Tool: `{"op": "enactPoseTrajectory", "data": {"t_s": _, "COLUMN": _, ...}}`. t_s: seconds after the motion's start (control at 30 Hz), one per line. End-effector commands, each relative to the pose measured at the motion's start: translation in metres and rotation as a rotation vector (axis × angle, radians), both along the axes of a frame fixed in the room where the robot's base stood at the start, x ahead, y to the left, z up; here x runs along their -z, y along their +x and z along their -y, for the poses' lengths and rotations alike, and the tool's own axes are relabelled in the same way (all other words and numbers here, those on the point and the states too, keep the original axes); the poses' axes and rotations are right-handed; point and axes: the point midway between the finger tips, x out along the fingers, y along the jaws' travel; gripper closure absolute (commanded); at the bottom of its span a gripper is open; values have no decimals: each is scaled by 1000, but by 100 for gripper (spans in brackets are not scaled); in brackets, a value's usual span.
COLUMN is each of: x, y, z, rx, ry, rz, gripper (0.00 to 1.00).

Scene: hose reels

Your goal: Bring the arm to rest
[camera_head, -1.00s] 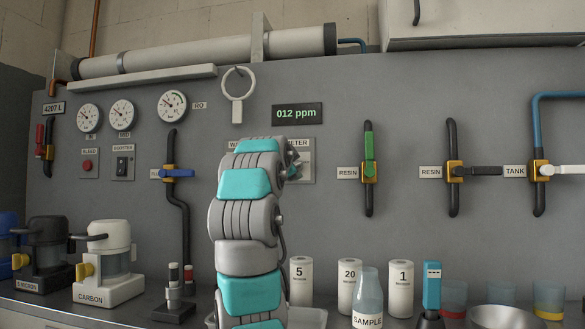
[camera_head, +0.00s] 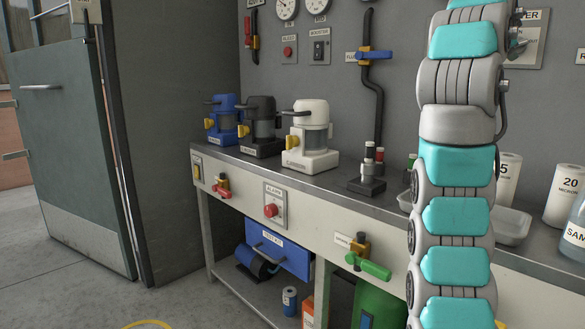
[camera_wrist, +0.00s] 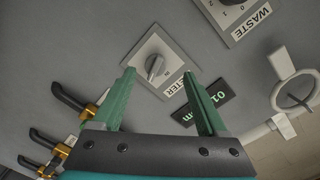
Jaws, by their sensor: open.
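My arm (camera_head: 455,160), teal and grey, rises on the right side of the head view, in front of the bench and the grey panel. Its gripper end is out of that view, above the top edge. In the wrist view my gripper (camera_wrist: 165,98) shows two green fingers spread apart with nothing between them. A grey rotary knob (camera_wrist: 155,66) on a white plate on the panel lies beyond the fingertips. I cannot tell how far the fingers are from the panel.
Blue, black and white filter housings (camera_head: 310,135) stand on the bench. A sample bottle (camera_head: 575,225) and numbered cartridges (camera_head: 567,190) are right of my arm. A green-handled valve (camera_head: 368,265) sticks out at the bench front. An open door (camera_head: 65,130) and clear floor are at left.

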Motion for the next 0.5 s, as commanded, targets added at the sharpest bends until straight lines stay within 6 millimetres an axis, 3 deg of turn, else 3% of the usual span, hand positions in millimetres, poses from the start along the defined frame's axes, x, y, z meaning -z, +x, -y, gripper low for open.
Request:
{"op": "enactPoseTrajectory", "data": {"t_s": 0.27, "x": 20, "y": 40, "z": -32, "rx": -103, "ry": -41, "rz": -304, "gripper": 24}}
{"op": "enactPoseTrajectory", "data": {"t_s": 0.5, "x": 63, "y": 54, "z": -62, "rx": -215, "ry": -64, "rz": -562, "gripper": 24}}
